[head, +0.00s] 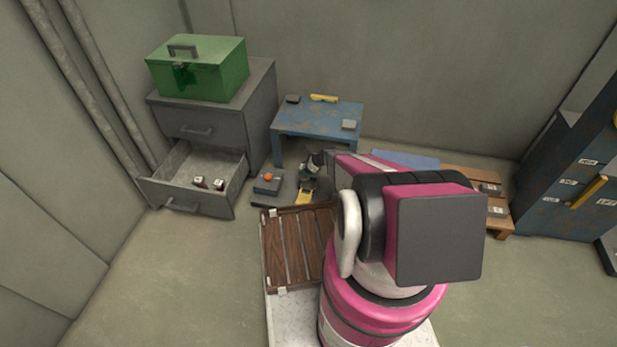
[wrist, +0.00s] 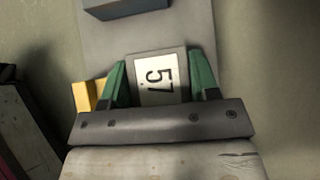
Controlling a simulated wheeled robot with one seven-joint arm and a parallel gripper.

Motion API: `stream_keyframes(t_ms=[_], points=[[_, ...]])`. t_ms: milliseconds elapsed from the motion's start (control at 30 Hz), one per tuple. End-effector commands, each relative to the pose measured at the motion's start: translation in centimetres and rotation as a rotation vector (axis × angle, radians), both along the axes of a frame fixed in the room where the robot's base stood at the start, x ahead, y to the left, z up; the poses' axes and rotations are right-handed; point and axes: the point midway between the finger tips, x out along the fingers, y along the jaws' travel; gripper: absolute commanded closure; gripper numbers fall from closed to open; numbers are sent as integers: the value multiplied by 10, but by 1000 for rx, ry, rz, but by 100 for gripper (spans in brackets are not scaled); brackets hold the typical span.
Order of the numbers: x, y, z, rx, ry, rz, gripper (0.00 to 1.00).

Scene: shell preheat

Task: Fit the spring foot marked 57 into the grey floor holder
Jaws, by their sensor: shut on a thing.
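The spring foot marked 57 (wrist: 157,80) is a grey block with a white label, held between the green fingers of my gripper (wrist: 157,60). In the head view my gripper (head: 312,167) is low over the floor, in front of the blue table, and the foot cannot be made out clearly there. A flat grey plate (wrist: 190,22), seemingly the floor holder, lies beyond and under the foot in the wrist view. A grey plate also shows on the floor in the head view (head: 262,200). Whether the foot touches it is hidden.
A blue-grey block (wrist: 125,8) stands on the plate; a box with an orange knob (head: 267,184) shows there too. A yellow piece (head: 305,198) is close by. The open drawer (head: 195,180) holds small marked blocks. The blue table (head: 320,118) stands behind. Floor at left is clear.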

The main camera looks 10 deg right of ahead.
Motion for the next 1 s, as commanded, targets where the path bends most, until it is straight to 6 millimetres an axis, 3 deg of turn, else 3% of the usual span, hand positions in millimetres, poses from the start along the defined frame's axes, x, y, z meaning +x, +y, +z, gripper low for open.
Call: stream_keyframes(t_ms=[200,367,600,1000], points=[[-6,-21,-12,1,0,1,79],[-6,-22,-21,1,0,1,79],[-5,-22,-52,1,0,-1,79],[-7,-22,-56,1,0,0,79]])
